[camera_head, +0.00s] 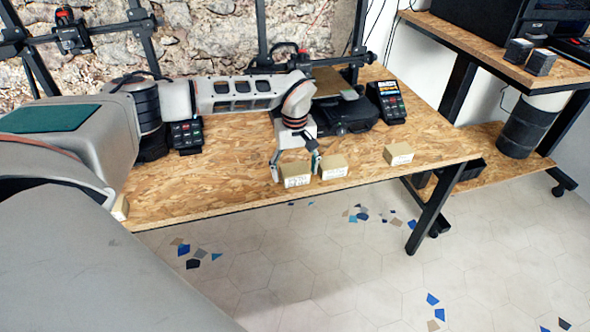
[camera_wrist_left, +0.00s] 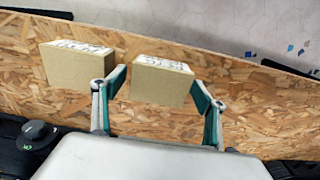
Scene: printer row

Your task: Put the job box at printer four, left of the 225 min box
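Three small tan boxes with white handwritten labels stand near the front edge of the table; the writing is too small to read, so I cannot tell which is the job box or the 225 min box. My left gripper (camera_head: 296,165) points down with its fingers on either side of the left box (camera_head: 296,176). In the left wrist view the gripper (camera_wrist_left: 160,85) looks open, with a slim gap beside this box (camera_wrist_left: 160,84). The middle box (camera_head: 333,172) stands close to its right, just outside the finger; it also shows in the wrist view (camera_wrist_left: 75,68). My right gripper is not seen.
The third box (camera_head: 398,155) stands apart to the right. A black printer (camera_head: 345,115) is behind the gripper, with control screens (camera_head: 388,101) (camera_head: 187,136) on the wooden table (camera_head: 210,190). Bare table lies left of the boxes. Another small box (camera_head: 120,208) is partly hidden at the left.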

